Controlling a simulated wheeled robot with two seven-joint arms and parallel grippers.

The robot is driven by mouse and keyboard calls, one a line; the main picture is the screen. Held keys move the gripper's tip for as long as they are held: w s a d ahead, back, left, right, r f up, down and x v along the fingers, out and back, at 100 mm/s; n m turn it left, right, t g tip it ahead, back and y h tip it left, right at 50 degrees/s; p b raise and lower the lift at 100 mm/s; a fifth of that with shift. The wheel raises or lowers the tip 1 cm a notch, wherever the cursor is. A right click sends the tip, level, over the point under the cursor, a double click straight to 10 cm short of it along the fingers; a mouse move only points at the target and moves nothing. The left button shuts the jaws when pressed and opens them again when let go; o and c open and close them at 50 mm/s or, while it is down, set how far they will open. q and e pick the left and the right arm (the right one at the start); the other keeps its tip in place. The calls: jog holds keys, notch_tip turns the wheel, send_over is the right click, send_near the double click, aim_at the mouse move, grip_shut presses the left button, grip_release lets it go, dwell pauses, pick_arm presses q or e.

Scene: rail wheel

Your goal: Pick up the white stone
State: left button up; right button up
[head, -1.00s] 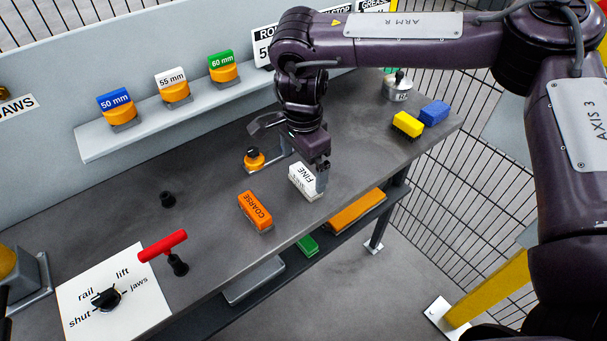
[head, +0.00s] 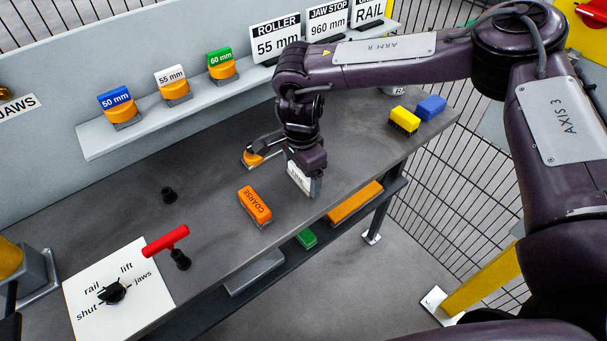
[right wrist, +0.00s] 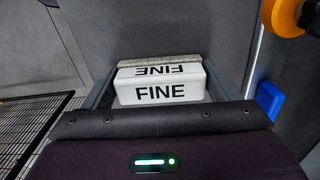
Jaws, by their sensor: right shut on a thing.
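The white stone (head: 297,180), a block marked FINE, is at the bench's front part, right of the orange COARSE stone (head: 255,206). My right gripper (head: 306,180) points down over it and is shut on it, hiding much of it in the head view. In the right wrist view the white stone (right wrist: 160,91) sits between the two fingers, its FINE lettering readable. I cannot tell whether it still touches the bench. My left gripper is not clearly in view.
A yellow block (head: 404,121) and a blue block (head: 431,107) lie to the right. An orange-knobbed metal part (head: 252,157) is close behind my right gripper. A red-handled lever (head: 166,242) and a switch panel (head: 118,295) are at the left.

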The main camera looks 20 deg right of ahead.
jog(key=shift+r, duration=0.2)
jog(key=shift+c, duration=0.2)
notch_tip(320, 180, up, 10)
jog(key=shift+w+f+b, duration=0.1)
jog(key=shift+f+b, duration=0.15)
jog(key=shift+b, duration=0.75)
notch_tip(320, 180, up, 10)
jog(key=p, duration=0.1)
jog(key=shift+r, duration=0.15)
